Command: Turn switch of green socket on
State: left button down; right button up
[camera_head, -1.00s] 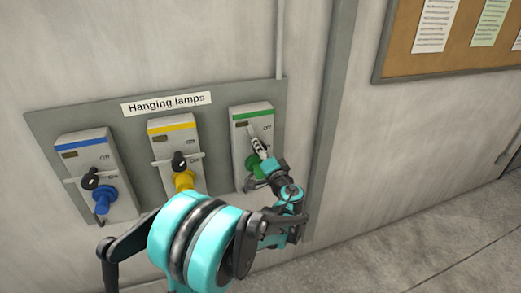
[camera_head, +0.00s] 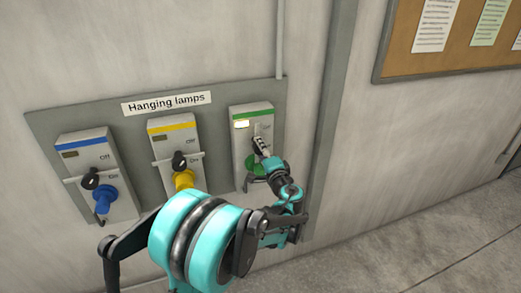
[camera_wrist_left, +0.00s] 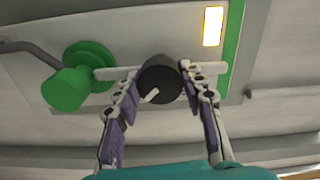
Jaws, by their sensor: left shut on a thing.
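The green-striped socket box (camera_head: 240,152) is at the right end of the wall panel. Its small indicator window (camera_head: 241,124) glows bright, and it also shows lit in the left wrist view (camera_wrist_left: 213,26). The black switch knob (camera_wrist_left: 157,84) sits between the fingers of my left gripper (camera_wrist_left: 158,92), which is shut on it. In the head view my left gripper (camera_head: 261,148) covers most of that knob. The green plug (camera_wrist_left: 66,88) is in the socket beside the knob. My right gripper is not in view.
Blue (camera_head: 75,154) and yellow (camera_head: 165,127) socket boxes stand to the left on the same grey panel, with dark indicators. A label (camera_head: 166,103) reads "Hanging lamps". A vertical post (camera_head: 333,120) and a cork board (camera_head: 405,45) are to the right.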

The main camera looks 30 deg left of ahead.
pick_arm(q)
jog(key=c, duration=0.9)
grip_release()
jog(key=shift+d, duration=0.1)
jog(key=v, duration=1.1)
jog(key=shift+s+d, duration=0.25)
jog(key=shift+d, duration=0.1)
